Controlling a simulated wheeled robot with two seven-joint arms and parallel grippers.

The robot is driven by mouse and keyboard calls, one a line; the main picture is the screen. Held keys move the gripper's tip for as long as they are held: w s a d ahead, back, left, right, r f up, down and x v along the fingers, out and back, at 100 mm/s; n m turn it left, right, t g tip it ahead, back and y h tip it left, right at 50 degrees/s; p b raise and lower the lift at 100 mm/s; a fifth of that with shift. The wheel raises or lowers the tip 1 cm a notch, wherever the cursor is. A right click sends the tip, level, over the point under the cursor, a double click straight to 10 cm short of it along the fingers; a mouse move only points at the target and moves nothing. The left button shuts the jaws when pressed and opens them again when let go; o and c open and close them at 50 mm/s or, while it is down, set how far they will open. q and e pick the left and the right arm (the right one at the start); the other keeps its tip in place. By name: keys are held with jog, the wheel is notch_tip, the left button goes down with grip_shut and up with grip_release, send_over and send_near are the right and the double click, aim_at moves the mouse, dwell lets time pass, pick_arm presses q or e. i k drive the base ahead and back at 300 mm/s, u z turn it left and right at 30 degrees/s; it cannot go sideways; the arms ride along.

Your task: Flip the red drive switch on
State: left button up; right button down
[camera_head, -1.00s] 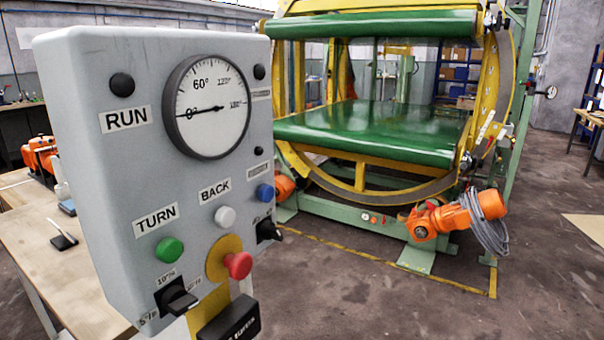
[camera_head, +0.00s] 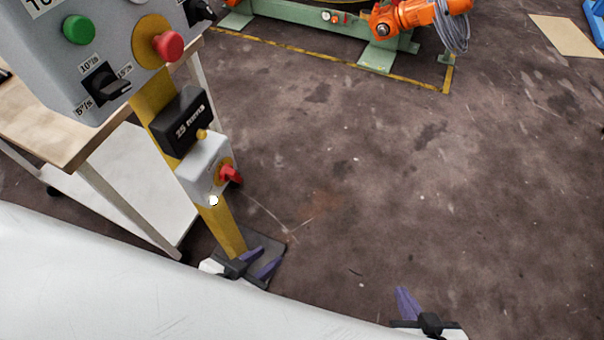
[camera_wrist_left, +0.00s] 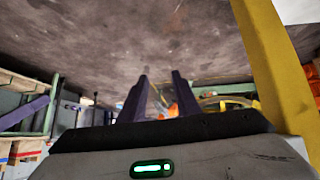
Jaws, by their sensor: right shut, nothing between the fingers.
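The red drive switch (camera_head: 230,174) is a small red rotary handle on a yellow plate, on the front of a light grey box (camera_head: 204,166) fixed to a yellow post (camera_head: 226,228). Its handle appears tilted; I cannot read its marking. My left gripper (camera_head: 264,261) is below the switch in the picture, in front of the post's foot, with its purple fingers apart and empty. Its open fingers also show in the left wrist view (camera_wrist_left: 162,95). My right gripper (camera_head: 407,302) is shut and empty at the bottom, well right of the post.
A wooden table (camera_head: 70,140) stands left. The floor to the right is clear.

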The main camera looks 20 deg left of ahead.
aim_at(228, 172)
jog(key=z, duration=0.9)
jog(key=i, duration=2.75)
jog(key=u, duration=3.8)
